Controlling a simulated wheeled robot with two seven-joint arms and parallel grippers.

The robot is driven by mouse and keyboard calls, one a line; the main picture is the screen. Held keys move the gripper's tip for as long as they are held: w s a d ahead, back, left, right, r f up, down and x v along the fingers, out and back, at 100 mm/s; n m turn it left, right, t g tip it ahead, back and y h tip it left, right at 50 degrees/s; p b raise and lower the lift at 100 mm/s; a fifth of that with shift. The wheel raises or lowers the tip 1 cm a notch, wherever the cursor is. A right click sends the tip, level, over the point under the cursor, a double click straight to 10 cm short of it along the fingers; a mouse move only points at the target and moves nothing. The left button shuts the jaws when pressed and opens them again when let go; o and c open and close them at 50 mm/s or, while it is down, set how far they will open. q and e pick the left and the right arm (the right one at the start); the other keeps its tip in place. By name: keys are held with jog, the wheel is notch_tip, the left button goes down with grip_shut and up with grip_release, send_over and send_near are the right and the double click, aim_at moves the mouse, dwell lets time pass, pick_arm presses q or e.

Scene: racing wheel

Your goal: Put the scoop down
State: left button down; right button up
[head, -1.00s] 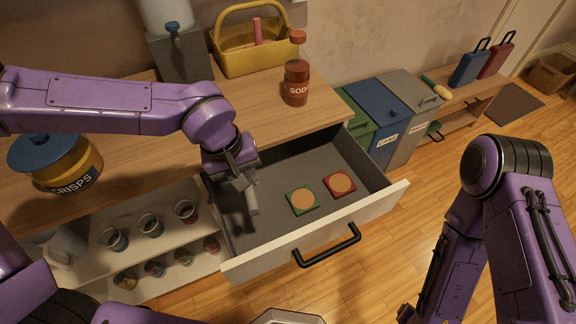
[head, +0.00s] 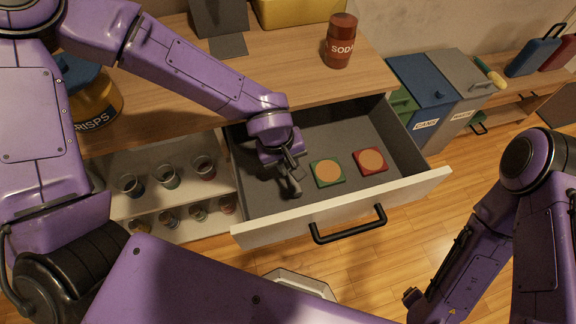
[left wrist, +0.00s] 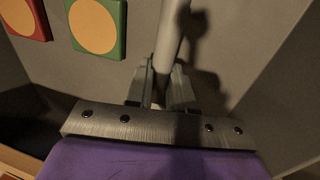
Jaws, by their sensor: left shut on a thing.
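My left gripper (head: 290,170) is inside the open drawer (head: 340,212), left of the green tile. It is shut on the scoop (head: 295,187), of which a grey rod-like part shows below the fingers. In the left wrist view the scoop (left wrist: 171,38) is a grey cylinder running up from between the fingers (left wrist: 160,88), over the grey drawer floor. Its other end is hidden by the gripper. Whether it touches the drawer floor I cannot tell.
A green tile (head: 327,173) and a red tile (head: 371,161) with orange discs lie in the drawer. Cups (head: 167,177) stand on shelves left of the drawer. Bins (head: 425,88) stand to the right.

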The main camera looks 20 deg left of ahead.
pick_arm(q)
jog(key=shift+w+f, duration=0.1)
jog(key=shift+f, duration=0.6)
jog(key=c, duration=1)
grip_release()
jog(key=shift+f, duration=0.15)
jog(key=p+v, duration=0.3)
jog(key=v, duration=0.9)
jog(key=shift+r, duration=0.25)
